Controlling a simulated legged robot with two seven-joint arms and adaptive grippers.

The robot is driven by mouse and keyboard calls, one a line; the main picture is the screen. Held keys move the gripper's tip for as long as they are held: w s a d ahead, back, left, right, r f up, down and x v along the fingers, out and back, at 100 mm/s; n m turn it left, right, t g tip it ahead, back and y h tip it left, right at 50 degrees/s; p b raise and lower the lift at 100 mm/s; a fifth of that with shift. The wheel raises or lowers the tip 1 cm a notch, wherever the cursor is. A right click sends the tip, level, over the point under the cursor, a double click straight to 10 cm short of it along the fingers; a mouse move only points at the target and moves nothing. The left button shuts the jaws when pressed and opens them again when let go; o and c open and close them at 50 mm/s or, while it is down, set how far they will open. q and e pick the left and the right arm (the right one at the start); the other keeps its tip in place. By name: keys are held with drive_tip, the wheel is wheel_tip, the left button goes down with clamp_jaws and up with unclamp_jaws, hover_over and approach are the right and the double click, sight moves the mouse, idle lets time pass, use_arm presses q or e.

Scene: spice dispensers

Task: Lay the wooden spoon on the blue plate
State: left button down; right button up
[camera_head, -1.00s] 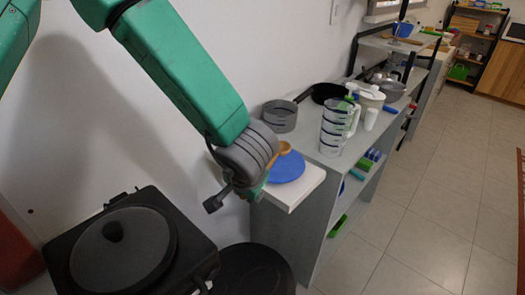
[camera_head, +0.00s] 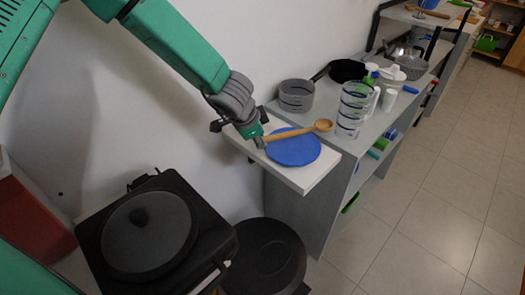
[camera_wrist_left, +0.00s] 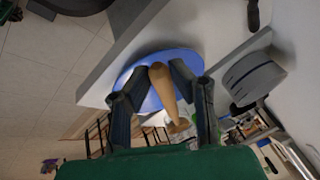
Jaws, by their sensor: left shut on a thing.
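The blue plate (camera_head: 293,148) lies on a white board on the near end of the grey shelf unit. The wooden spoon (camera_head: 304,130) is held by its handle end in my left gripper (camera_head: 259,141). The spoon's bowl points right, and the spoon passes over the far part of the plate; I cannot tell whether it touches it. In the left wrist view the spoon (camera_wrist_left: 163,85) shows between the two fingers of my left gripper (camera_wrist_left: 155,78), with the plate (camera_wrist_left: 142,76) behind. My right gripper is not in view.
The white board (camera_head: 308,179) carries the plate. A grey ribbed bowl (camera_head: 296,95), a clear measuring jug (camera_head: 353,110) and a dark pan (camera_head: 347,70) stand beyond it. A black cooker with a lid (camera_head: 150,235) and a round black lid (camera_head: 262,262) are at lower left.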

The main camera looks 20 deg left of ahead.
use_arm(q)
drive_tip(key=f, duration=0.1)
drive_tip(key=f+b, duration=0.1)
drive_tip(key=f, duration=0.1)
drive_tip(key=shift+s+a+f, duration=0.15)
drive_tip(key=shift+a+f, duration=0.1)
drive_tip(key=shift+a, duration=0.1)
drive_tip(key=c, duration=1.4)
unclamp_jaws()
drive_tip(key=shift+d, duration=0.3)
drive_tip(key=shift+s+a+r, duration=0.1)
drive_tip(key=shift+a+r, duration=0.1)
drive_tip(key=shift+r, duration=0.3)
drive_tip(key=p+v, duration=0.2)
drive_tip(key=v, duration=0.9)
drive_tip(key=shift+p, duration=0.4)
